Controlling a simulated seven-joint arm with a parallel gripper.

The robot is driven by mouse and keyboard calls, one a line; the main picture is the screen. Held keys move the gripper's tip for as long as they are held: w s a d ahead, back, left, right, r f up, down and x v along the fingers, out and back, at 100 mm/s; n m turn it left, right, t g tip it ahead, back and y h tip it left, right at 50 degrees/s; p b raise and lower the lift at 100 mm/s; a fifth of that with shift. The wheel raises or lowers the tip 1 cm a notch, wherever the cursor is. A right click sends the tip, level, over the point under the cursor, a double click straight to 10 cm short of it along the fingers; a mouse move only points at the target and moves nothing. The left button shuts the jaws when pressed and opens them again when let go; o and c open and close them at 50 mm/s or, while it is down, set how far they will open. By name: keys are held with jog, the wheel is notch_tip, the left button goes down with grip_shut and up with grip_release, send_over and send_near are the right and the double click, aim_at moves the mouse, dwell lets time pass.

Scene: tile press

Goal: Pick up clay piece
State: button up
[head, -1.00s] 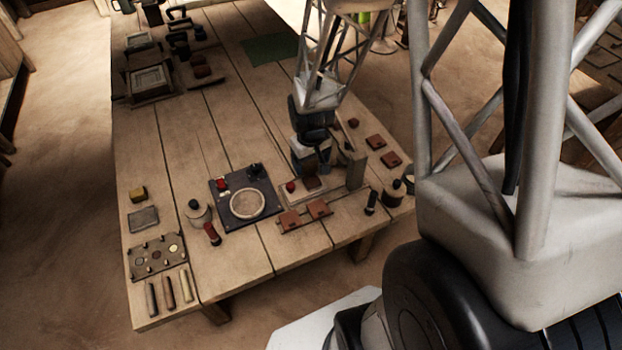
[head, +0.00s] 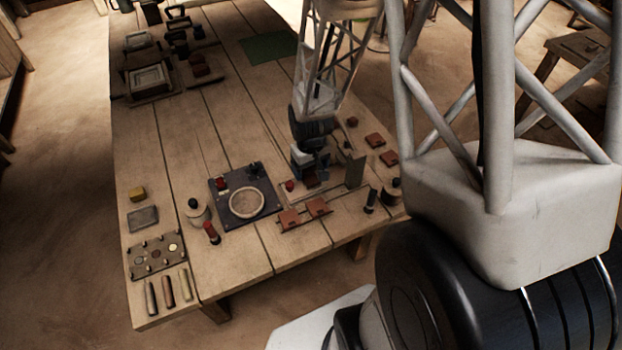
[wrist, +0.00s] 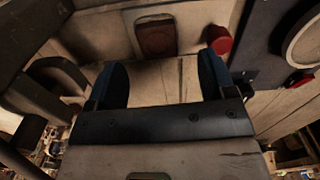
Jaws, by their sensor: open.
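A dark reddish-brown clay piece (wrist: 155,37) lies flat on a pale board (wrist: 112,22) in the wrist view, just beyond my fingertips. In the head view my gripper largely covers it. My gripper (wrist: 163,66) has its two blue-padded fingers spread wide, with nothing between them but a view of the wooden table. In the head view my gripper (head: 311,166) hangs low over the board, and I cannot tell its exact height.
A red knob (wrist: 218,40) stands beside the clay piece. A dark plate with a round disc (head: 247,201) lies to the left. Two brown tiles (head: 318,207) lie in front, and an upright panel (head: 355,171) stands to the right. The table's middle is clear.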

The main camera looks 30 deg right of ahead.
aim_at(311, 178)
jog(key=shift+d+f, duration=0.1)
jog(key=shift+f, duration=2.25)
jog(key=shift+c, duration=0.2)
jog(key=c, duration=1)
